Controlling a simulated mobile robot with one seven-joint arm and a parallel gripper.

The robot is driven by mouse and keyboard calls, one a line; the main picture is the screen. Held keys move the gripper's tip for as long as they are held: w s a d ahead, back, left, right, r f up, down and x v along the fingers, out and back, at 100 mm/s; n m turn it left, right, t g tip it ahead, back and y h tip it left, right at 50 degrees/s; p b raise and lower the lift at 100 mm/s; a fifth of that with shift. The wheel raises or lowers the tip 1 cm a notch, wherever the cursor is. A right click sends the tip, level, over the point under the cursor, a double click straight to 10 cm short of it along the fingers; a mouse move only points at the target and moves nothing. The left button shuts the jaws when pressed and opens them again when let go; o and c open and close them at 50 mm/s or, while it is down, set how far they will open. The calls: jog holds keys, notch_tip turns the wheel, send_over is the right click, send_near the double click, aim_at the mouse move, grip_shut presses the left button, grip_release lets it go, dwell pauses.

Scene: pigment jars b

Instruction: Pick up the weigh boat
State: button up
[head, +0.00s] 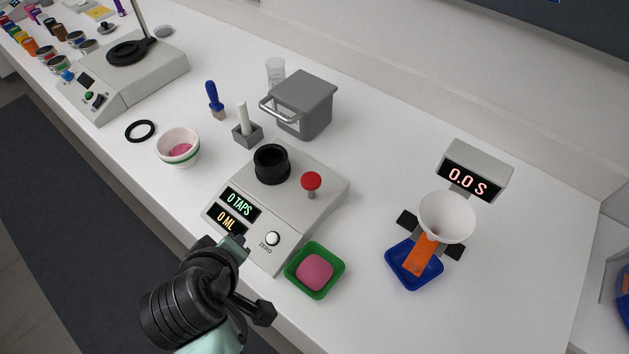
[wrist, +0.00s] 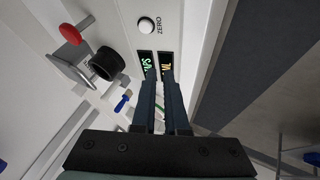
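A green weigh boat (head: 290,270) holds a rounded pink heap (head: 315,270) and sits on the white bench beside the tapping device's front right corner. A blue weigh boat (head: 432,281) sits further right, under a white funnel (head: 446,217), with an orange strip (head: 421,256) above it. My gripper (head: 237,243) is in the air by the front of the device, left of the green boat. In the wrist view my gripper (wrist: 158,80) has a narrow gap between its fingers, with nothing in it. Neither boat shows clearly in the wrist view.
The tapping device (head: 323,187) has a black cup (head: 271,164) and a red knob (head: 311,181). A display stand (head: 474,171) reads 0.0 S. The bench's right end is clear.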

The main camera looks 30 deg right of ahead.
jog(key=s+d+r+g+h+p, duration=0.1)
jog(key=s+d+r+g+p, duration=0.1)
jog(key=s+g+p, duration=0.5)
jog(key=t+p, duration=0.2)
send_over(300, 285)
jog(key=s+a, duration=0.2)
jog(key=shift+n, duration=0.4)
jog(key=f, duration=0.7)
jog(key=shift+w+a+f, duration=0.1)
jog(key=shift+w+a, duration=0.1)
jog(key=shift+w, duration=0.05)
jog(key=shift+w+p+x, duration=0.15)
jog(key=shift+p+x, duration=0.25)
jog(key=shift+x, duration=0.9)
jog(key=shift+w+p+x, duration=0.15)
jog(key=shift+p+x, duration=0.2)
jog(key=shift+x, duration=1)
grip_shut()
